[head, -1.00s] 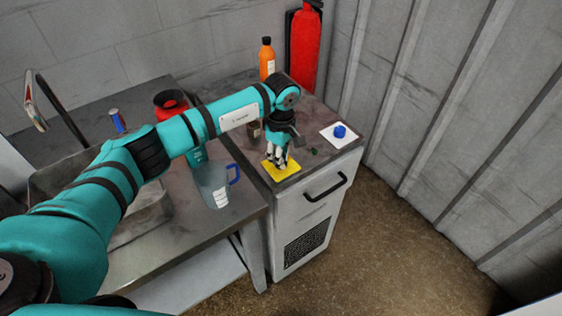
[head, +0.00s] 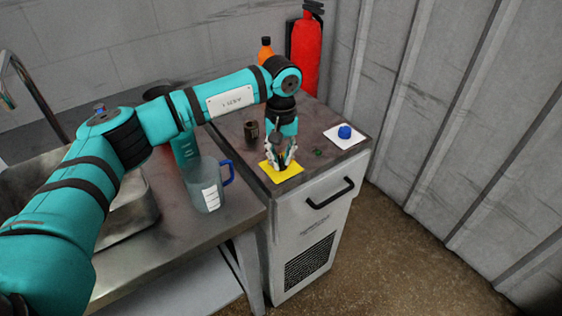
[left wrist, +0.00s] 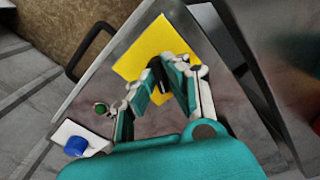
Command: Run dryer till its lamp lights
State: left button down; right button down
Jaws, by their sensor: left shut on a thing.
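The dryer appears to be the white cabinet (head: 318,232) with a black handle and vent grille. On its top lies a yellow plate (head: 292,173), also in the left wrist view (left wrist: 150,45). A small dark switch-like part (left wrist: 162,76) stands on the plate. My left gripper (head: 281,162) points down over the plate, its fingers closed around this part; the fingers also show in the left wrist view (left wrist: 158,82). A small green lamp (head: 318,151) sits beside the plate, also in the left wrist view (left wrist: 100,108); I cannot tell if it is lit. My right gripper is not in view.
A blue knob (head: 345,132) sits on a white plate (head: 357,137) at the right. A dark jar (head: 251,131) stands behind my gripper. A clear jug (head: 208,184) with a blue handle stands left. A red extinguisher (head: 305,50) and an orange bottle (head: 266,48) are behind.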

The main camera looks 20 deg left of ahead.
aim_at(281, 159)
pick_arm(q)
jog(key=shift+r+m, duration=0.1)
jog(key=shift+m, duration=0.3)
jog(key=c, duration=1.4)
grip_release()
notch_tip(281, 159, up, 12)
